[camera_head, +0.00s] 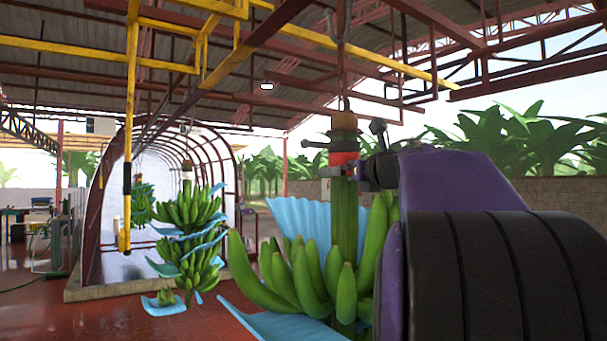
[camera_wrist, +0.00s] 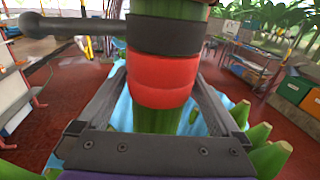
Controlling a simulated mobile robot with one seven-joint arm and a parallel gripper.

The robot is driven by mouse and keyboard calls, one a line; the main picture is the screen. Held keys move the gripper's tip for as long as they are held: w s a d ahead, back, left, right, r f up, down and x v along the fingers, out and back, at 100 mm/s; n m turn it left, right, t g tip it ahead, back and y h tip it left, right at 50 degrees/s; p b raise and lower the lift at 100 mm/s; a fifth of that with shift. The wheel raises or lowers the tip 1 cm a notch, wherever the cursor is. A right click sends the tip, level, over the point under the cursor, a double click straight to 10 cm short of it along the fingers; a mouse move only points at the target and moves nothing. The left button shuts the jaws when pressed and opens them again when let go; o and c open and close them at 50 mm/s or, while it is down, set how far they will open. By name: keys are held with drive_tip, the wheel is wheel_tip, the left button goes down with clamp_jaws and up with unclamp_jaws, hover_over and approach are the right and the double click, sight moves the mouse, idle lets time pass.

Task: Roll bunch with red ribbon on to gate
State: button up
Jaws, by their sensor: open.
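The bunch with the red ribbon hangs in front of me, its green bananas (camera_head: 305,275) partly wrapped in blue sheets. The red ribbon (camera_head: 344,158) circles its stem below a dark band; it also shows in the wrist view (camera_wrist: 163,80). My gripper (camera_wrist: 160,88) is open, with one finger on each side of the stem at ribbon height. I cannot tell whether the fingers touch it. In the head view my gripper (camera_head: 352,170) reaches the stem from the right. A yellow hanging bar with a black section (camera_head: 127,190) hangs left of the rail; I cannot tell if it is the gate.
Another bunch (camera_head: 190,215) with blue sheets hangs farther left, with one more behind it. An arched tunnel (camera_head: 100,180) stands at the back left. An overhead rail (camera_head: 235,58) runs towards it. Wrist view shows bins (camera_wrist: 292,88) at right.

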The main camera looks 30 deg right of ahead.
drive_tip(key=shift+c, duration=0.3)
clamp_jaws()
